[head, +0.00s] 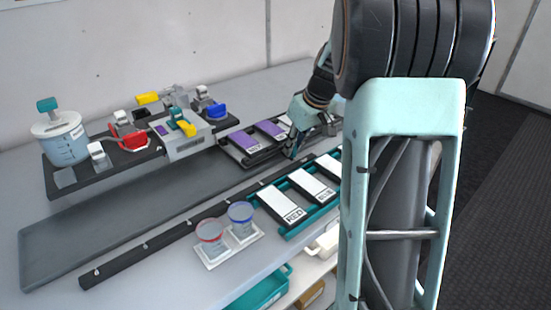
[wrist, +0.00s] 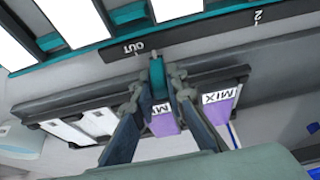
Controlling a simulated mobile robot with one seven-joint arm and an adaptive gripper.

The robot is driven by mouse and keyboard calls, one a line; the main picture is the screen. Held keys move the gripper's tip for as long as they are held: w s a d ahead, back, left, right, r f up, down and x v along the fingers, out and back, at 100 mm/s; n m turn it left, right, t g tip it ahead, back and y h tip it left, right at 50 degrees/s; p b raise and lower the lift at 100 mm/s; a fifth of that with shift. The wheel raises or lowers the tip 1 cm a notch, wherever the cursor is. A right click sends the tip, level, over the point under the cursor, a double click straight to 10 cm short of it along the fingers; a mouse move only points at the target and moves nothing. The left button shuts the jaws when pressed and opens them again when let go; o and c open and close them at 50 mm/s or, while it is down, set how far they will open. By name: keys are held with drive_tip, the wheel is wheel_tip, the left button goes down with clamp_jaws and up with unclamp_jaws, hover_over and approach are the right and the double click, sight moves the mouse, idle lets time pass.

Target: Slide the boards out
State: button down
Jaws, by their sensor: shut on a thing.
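Two purple boards with white ends, one (head: 243,141) and another (head: 270,129), lie side by side on a dark sled at the back right of the bench. In the wrist view, purple boards marked MIX (wrist: 217,103) and white ones (wrist: 70,131) lie on the dark sled (wrist: 40,112). My gripper (head: 291,153) is at the sled's front side in the head view. In the wrist view my gripper (wrist: 158,92) has its fingers closed around an upright teal handle (wrist: 157,77). My fingers hide part of the middle board. The handle's base is hard to make out.
A black rail (wrist: 190,42) marked OUT and 2 runs beside the sled. A teal rack (head: 287,235) holds white cards, one marked RED, in front of it. Red-rimmed (head: 210,236) and blue-rimmed (head: 241,217) cups stand left of it. The grey strip (head: 120,225) left of the sled is clear.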

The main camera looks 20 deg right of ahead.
drive_tip(key=shift+w+d, duration=0.25)
drive_tip(key=shift+d, duration=0.4)
drive_tip(key=shift+w+d, duration=0.2)
drive_tip(key=shift+d, duration=0.4)
drive_tip(key=shift+r, duration=0.1)
drive_tip(key=c, duration=1.9)
unclamp_jaws()
drive_tip(key=shift+w+d, duration=0.1)
drive_tip(key=shift+d, duration=0.05)
drive_tip(key=shift+c, duration=0.2)
drive_tip(key=v, duration=1.2)
